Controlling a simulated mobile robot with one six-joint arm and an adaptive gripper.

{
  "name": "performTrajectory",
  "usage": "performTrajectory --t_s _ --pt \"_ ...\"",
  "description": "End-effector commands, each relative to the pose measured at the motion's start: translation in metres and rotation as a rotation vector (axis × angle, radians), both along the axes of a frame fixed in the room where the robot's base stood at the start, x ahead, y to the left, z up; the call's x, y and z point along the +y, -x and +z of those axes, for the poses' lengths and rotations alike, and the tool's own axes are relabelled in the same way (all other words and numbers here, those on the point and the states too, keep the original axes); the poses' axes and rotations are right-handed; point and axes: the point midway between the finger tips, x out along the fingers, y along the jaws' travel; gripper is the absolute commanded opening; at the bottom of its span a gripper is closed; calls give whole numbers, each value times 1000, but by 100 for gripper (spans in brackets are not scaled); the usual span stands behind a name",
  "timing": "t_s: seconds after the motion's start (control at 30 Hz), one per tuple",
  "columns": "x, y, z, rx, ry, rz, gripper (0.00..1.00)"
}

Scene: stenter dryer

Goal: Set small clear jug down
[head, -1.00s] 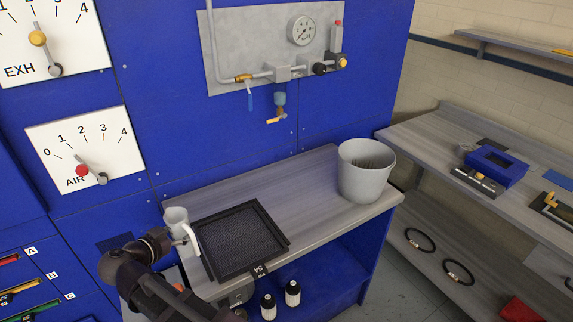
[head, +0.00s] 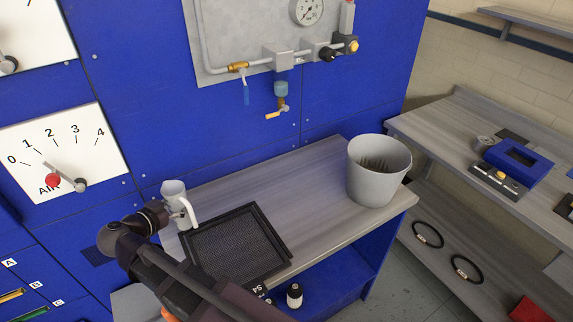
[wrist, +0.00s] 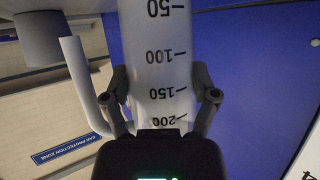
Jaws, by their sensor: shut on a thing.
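The small clear jug (head: 173,190) is at the left end of the grey worktop (head: 300,178), just beyond the black mesh tray's far left corner. It looks upright, with its white handle to the right in the head view. My gripper (wrist: 163,97) is shut around the jug's body, one finger on each side. In the wrist view the jug (wrist: 160,60) shows black graduation marks. I cannot tell whether its base touches the worktop.
The black mesh tray (head: 286,262) lies on the worktop close to the jug. A pale bucket (head: 375,185) stands at the right end. The worktop between them is clear. A blue panel wall (head: 130,100) with a valve (head: 277,113) rises behind.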

Motion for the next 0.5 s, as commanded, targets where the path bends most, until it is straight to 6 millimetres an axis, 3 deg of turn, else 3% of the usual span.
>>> performTrajectory --t_s 0.5 --pt "-14 -10 0 0 0 -23 36"
